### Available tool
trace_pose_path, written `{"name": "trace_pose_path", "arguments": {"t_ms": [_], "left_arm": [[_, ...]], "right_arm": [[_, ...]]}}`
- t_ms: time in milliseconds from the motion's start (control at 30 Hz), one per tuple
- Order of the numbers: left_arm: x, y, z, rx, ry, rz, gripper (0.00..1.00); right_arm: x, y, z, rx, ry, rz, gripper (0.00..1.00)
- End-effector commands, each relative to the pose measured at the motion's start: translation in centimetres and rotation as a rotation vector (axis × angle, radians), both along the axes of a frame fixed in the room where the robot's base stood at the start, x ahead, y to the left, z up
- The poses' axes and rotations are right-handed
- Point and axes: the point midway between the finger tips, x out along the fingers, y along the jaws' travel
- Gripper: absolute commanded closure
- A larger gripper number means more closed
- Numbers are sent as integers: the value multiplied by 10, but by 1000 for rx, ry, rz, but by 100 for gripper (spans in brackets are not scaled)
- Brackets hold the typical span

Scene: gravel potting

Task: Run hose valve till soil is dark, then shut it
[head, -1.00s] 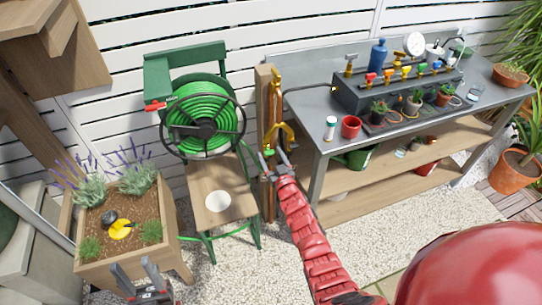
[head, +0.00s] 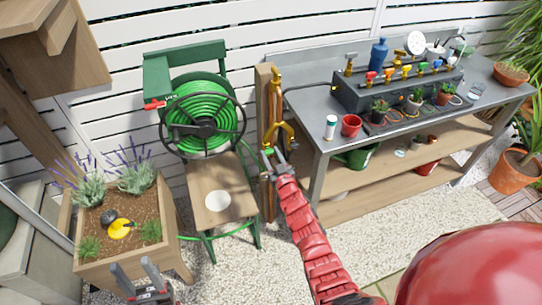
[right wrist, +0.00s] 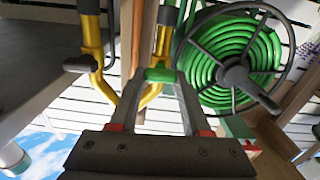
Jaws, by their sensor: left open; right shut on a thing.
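A yellow pipe with a valve (head: 276,105) is mounted on a wooden post beside the bench. It fills the middle of the right wrist view (right wrist: 95,45). My right gripper (head: 268,152) is at the lower end of this pipe, shut on the green valve handle (right wrist: 160,75). The exact angle of the handle is hard to tell. The planter box (head: 66,222) at the left holds brown soil (head: 112,240). A yellow-and-black sprinkler-like piece (head: 120,229) lies on the soil. My left gripper (head: 138,268) is open and empty in front of the planter.
A green hose reel (head: 203,118) stands on a green chair (head: 190,52) between planter and post. A grey bench (head: 310,110) on the right carries a tap manifold (head: 375,92), small pots and a red cup (head: 351,125). Gravel (head: 350,235) lies in front.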

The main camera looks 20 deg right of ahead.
Motion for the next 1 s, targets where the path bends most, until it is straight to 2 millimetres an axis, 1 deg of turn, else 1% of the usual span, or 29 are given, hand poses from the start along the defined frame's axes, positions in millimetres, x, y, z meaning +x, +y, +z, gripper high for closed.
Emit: {"name": "trace_pose_path", "arguments": {"t_ms": [33, 267, 600, 1000], "left_arm": [[0, 0, -5, 0, 0, 0, 50], [0, 0, -23, 0, 0, 0, 50], [0, 0, -52, 0, 0, 0, 50], [0, 0, -80, 0, 0, 0, 50]], "right_arm": [[0, 1, -2, -22, -3, 2, 100], [-1, 2, -6, -190, -8, 3, 100], [0, 3, -6, -511, -17, 2, 100], [0, 4, -6, -890, -32, 3, 100]]}}
